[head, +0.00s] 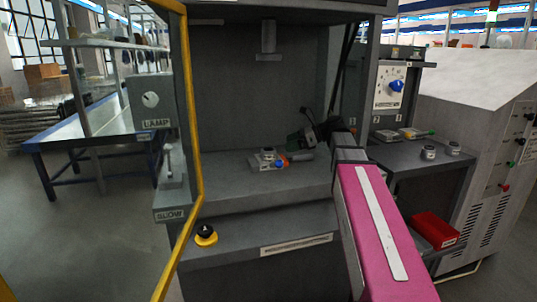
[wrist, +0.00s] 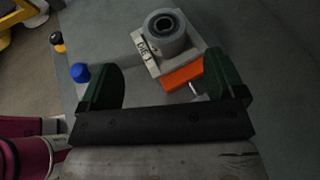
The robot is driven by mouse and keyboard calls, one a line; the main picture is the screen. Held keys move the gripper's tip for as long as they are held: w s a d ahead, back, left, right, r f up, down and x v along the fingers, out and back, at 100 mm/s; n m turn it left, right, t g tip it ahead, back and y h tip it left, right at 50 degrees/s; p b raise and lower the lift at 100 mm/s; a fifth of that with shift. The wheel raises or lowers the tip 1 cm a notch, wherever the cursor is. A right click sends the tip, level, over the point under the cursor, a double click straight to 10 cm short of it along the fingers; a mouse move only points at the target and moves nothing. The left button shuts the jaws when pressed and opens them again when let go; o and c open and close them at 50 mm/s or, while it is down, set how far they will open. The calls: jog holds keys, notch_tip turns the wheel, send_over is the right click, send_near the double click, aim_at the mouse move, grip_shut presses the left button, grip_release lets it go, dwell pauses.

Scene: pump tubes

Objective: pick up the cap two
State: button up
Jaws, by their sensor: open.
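No label I can read marks cap two. Two small grey, cap-like cylinders, one nearer (head: 429,152) and one farther right (head: 453,149), stand on the right side table. My gripper (wrist: 162,64) has dark green fingers spread apart with nothing held. In the head view my gripper (head: 303,138) is partly hidden, inside the machine bay above its ledge. A pale labelled block (wrist: 153,62) with a grey ring-topped cylinder (wrist: 164,32) lies beyond the fingers. An orange piece (wrist: 183,75) is beside the block. A blue knob-like part (wrist: 80,72) is outside the left finger.
The bay ledge (head: 218,170) is mostly clear on its left. A yellow pole (head: 195,120) stands at the bay's front left. A yellow-based black knob (head: 205,235) is on the front panel. A red box (head: 435,230) sits below the side table (head: 400,152).

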aim_at(267, 150)
jog(key=x, duration=0.4)
jog(key=shift+a+f, duration=0.15)
jog(key=shift+a, duration=0.15)
jog(key=shift+w+x, duration=0.15)
jog(key=shift+x, duration=1.25)
jog(key=shift+w+x, duration=0.1)
jog(key=shift+x, duration=1.3)
jog(key=c, duration=1.2)
